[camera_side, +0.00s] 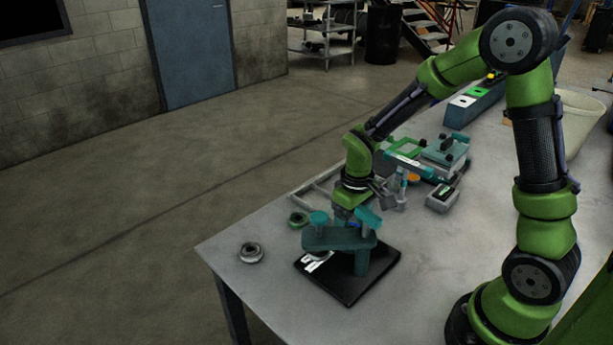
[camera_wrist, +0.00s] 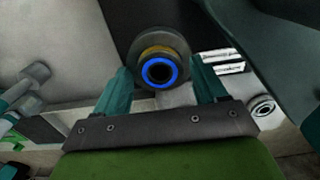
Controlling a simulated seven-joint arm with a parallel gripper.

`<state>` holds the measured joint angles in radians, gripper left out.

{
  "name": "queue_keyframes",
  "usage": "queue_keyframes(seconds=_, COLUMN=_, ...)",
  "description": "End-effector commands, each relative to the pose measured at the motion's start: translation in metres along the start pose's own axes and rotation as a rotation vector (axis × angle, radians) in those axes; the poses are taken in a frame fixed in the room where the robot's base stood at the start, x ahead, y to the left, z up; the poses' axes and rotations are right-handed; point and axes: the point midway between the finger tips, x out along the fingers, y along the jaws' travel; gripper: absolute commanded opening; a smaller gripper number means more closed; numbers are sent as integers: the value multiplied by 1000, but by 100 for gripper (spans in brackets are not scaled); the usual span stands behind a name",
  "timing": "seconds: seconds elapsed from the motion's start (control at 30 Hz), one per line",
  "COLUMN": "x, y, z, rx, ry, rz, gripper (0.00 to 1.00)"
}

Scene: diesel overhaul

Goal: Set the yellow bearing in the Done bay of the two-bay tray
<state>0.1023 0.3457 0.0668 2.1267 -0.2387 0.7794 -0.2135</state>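My gripper (camera_wrist: 160,78) has its two teal fingers on either side of a dark round part with a bright blue ring (camera_wrist: 173,75) and a yellow-orange band. I cannot tell whether the fingers touch it. In the side view my gripper (camera_side: 351,218) is low over the teal fixture (camera_side: 338,240) on a black base (camera_side: 380,277). A small orange-yellow round part (camera_side: 413,177) lies further back; I cannot tell which part is the yellow bearing. A pale, low-walled frame (camera_side: 318,187) behind the fixture may be the two-bay tray; no Done label is readable.
Teal fixtures (camera_side: 445,150) and a small grey box (camera_side: 441,199) stand further back. The table front right of the black base is clear.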

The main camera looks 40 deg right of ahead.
Motion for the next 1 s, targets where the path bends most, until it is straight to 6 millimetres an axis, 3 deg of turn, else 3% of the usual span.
queue_keyframes(seconds=0.03, x=0, y=0, z=0, rx=0, ry=0, rz=0, gripper=63)
queue_keyframes(seconds=0.3, x=-1, y=0, z=0, rx=0, ry=1, rz=0, gripper=24)
queue_keyframes(seconds=1.0, x=-37, y=0, z=-1, rx=-1, ry=3, rz=1, gripper=24)
